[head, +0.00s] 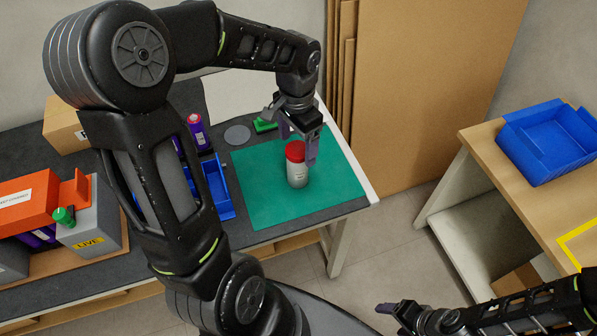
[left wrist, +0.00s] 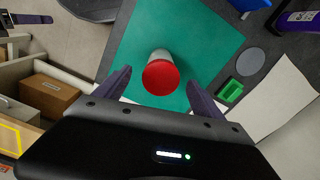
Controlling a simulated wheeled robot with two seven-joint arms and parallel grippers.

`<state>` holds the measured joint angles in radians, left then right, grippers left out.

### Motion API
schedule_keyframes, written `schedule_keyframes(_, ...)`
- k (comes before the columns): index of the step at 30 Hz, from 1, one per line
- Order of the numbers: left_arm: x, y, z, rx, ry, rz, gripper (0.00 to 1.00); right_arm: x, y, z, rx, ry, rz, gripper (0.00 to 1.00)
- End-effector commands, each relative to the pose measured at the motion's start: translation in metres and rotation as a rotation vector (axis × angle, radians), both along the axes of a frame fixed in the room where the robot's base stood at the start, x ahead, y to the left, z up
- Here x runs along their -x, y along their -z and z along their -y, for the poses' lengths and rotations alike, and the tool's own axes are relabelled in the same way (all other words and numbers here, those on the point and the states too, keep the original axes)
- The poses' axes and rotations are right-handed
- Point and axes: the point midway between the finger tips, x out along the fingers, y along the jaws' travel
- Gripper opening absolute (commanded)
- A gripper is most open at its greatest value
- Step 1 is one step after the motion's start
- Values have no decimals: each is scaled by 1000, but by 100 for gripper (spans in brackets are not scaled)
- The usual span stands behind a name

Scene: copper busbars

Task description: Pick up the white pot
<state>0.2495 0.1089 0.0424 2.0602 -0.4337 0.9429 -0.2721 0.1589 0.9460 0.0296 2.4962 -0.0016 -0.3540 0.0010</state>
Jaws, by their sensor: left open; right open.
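The white pot (head: 297,174) stands upright on the green mat (head: 262,205), with a red lid on top. In the left wrist view the pot (left wrist: 160,75) shows from above, its red lid lying between the two fingers. My left gripper (head: 298,148) is open over the pot, with its fingers on either side of the lid in the picture. Whether a finger touches the pot cannot be told. My right gripper (head: 393,312) is at the bottom of the head view, away from the pot, and is empty.
A blue tray (head: 217,188), a grey disc (head: 237,135) and a green block (head: 265,125) lie near the mat. A grey box marked LIVE (head: 92,225) and orange box (head: 30,204) stand left. A blue bin (head: 548,145) sits on the right table.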

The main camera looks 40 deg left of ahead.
Motion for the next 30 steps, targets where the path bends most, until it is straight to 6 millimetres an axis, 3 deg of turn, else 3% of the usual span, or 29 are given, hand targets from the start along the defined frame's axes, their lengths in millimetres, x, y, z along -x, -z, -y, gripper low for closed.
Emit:
schedule_keyframes(6, 1, 22, 0, 1, 0, -3, 79, 0, -1, 0, 0, 0, 0, 68)
schedule_keyframes(19, 0, 31, 0, 1, 0, -4, 79, 0, -3, 0, 1, 0, 0, 68)
schedule_keyframes(30, -2, 76, -1, 1, 0, -3, 79, 1, -10, 1, 3, 1, -3, 68)
